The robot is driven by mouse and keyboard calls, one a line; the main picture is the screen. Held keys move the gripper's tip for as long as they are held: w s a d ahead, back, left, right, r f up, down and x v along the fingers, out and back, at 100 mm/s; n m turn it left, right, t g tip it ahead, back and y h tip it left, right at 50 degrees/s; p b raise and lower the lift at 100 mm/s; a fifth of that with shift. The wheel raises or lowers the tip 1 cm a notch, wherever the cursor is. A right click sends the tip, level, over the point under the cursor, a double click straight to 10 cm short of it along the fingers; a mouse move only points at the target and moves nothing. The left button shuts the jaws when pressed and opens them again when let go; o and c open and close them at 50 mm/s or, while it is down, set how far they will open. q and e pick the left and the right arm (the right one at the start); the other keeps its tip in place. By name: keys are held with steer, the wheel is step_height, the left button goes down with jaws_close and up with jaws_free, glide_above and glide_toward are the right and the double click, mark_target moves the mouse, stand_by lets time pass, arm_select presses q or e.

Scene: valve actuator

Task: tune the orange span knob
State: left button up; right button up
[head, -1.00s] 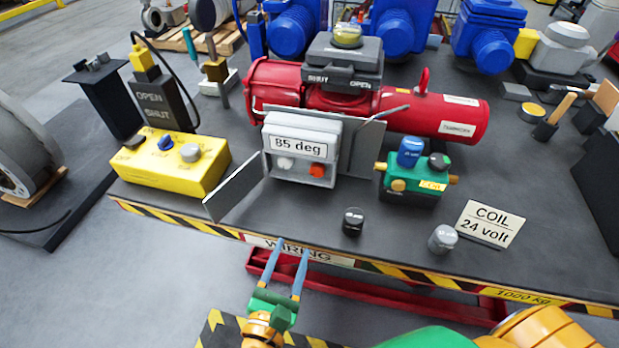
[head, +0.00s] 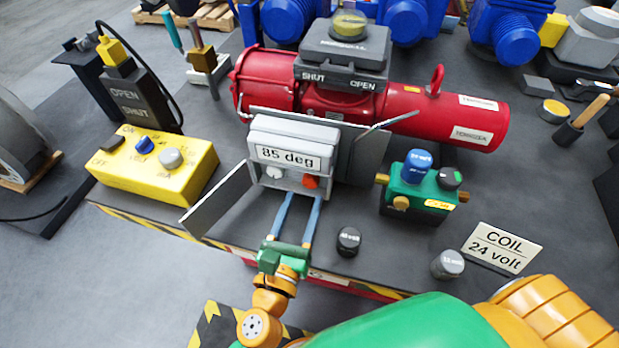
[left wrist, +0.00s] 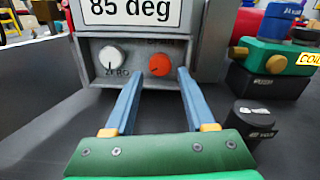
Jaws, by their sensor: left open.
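The orange span knob (head: 310,181) sits on the lower right of the grey box front marked "85 deg" (head: 257,150). It also shows in the left wrist view (left wrist: 158,65), with a small pointer mark on it. The white zero knob (head: 275,172) is to its left, also in the left wrist view (left wrist: 111,57). My left gripper (head: 301,197) is open and empty, its two blue fingers pointing at the box front. In the left wrist view the gripper (left wrist: 160,80) has its fingertips just below and around the orange knob, apparently still short of it. My right gripper is not seen.
An open grey cover plate (head: 215,200) stands left of the box. A green valve block (head: 425,195) is further right, a yellow control box (head: 150,170) left. The red actuator (head: 400,112) is behind.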

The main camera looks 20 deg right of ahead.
mark_target(311, 185)
arm_select(q)
steer(key=x, duration=0.3)
steer(key=shift+w+d+r, duration=0.1)
steer(key=shift+w+r, duration=0.05)
steer(key=shift+w, duration=0.05)
steer(key=shift+w+d, duration=0.15)
steer(key=shift+w, duration=0.1)
steer(key=shift+s, duration=0.1)
jaws_close()
steer(key=shift+m, duration=0.4)
steer(key=m+p, duration=0.1)
steer(key=m, duration=0.3)
steer(key=shift+m, duration=0.3)
steer(key=m+p, duration=0.1)
steer(key=m, duration=0.4)
steer(key=shift+s+m, duration=0.1)
steer(key=shift+m, duration=0.3)
